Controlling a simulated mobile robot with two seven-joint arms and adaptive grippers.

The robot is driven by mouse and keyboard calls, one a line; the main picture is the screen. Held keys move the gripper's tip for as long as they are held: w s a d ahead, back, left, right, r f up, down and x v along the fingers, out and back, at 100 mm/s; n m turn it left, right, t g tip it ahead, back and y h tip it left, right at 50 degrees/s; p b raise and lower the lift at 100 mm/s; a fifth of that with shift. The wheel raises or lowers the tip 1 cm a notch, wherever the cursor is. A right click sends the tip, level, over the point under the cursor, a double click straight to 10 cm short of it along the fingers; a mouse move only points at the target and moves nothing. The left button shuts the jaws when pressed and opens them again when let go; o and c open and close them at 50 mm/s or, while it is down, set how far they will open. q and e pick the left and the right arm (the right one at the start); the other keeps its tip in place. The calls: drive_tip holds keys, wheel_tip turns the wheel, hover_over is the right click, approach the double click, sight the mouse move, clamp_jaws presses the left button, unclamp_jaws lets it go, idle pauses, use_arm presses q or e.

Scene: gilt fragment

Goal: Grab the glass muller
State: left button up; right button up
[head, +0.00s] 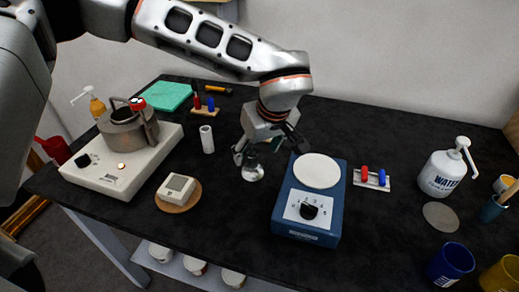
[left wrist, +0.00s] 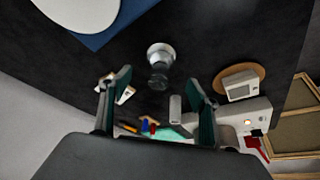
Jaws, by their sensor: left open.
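The glass muller (head: 252,172) stands on the black table, a clear, shiny piece with a rounded base, just below my left gripper (head: 266,150). Part of its upper end is hidden by the fingers in the head view. In the left wrist view the muller (left wrist: 160,55) shows ahead of the fingertips, roughly centred between them. My left gripper (left wrist: 159,84) is open, with its fingers apart and nothing held. I see no clear contact with the muller. My right gripper is not in view.
A blue hotplate stirrer (head: 318,172) stands close right of the muller. A white cylinder (head: 207,139) and a small white device on a round cork mat (head: 178,207) are to the left. Bare table lies in front of the muller.

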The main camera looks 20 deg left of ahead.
sight(252, 163)
use_arm(q)
drive_tip(key=shift+w+f, duration=0.15)
drive_tip(key=shift+a+f, duration=0.2)
drive_tip(key=shift+f, duration=0.3)
drive_tip(key=shift+a+f, duration=0.15)
drive_tip(key=shift+f, duration=0.35)
drive_tip(key=x, duration=0.5)
drive_tip(key=shift+w+f, duration=0.15)
drive_tip(key=shift+w, duration=0.1)
drive_tip(key=c, duration=1.4)
